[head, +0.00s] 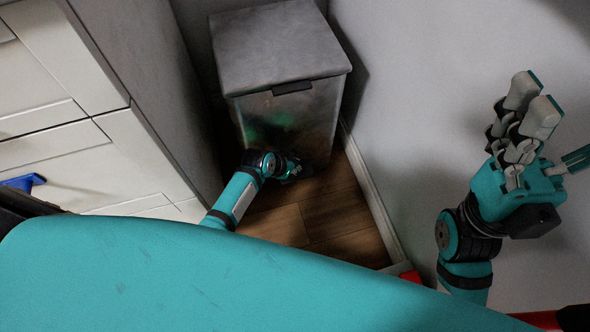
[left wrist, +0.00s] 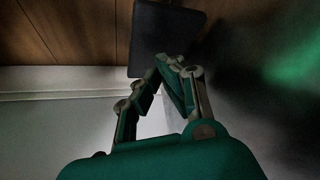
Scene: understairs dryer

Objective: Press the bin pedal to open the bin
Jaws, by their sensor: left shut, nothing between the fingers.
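The grey metal bin (head: 305,110) stands in the corner with its flat lid (head: 280,45) down. My left gripper (head: 293,168) reaches low to the front base of the bin. It is shut and empty. In the left wrist view the dark flat pedal (left wrist: 160,35) lies right at the tips of my left gripper (left wrist: 172,60). I cannot tell whether they touch. In the head view the gripper mostly hides the pedal. My right gripper (head: 560,127) is raised at the right, fingers up and spread from the thumb, far from the bin.
A white drawer cabinet (head: 60,110) with a grey side panel stands left of the bin. A grey wall (head: 430,90) with a white skirting board (head: 372,195) is close on the right. Wooden floor (head: 320,215) is clear in front of the bin.

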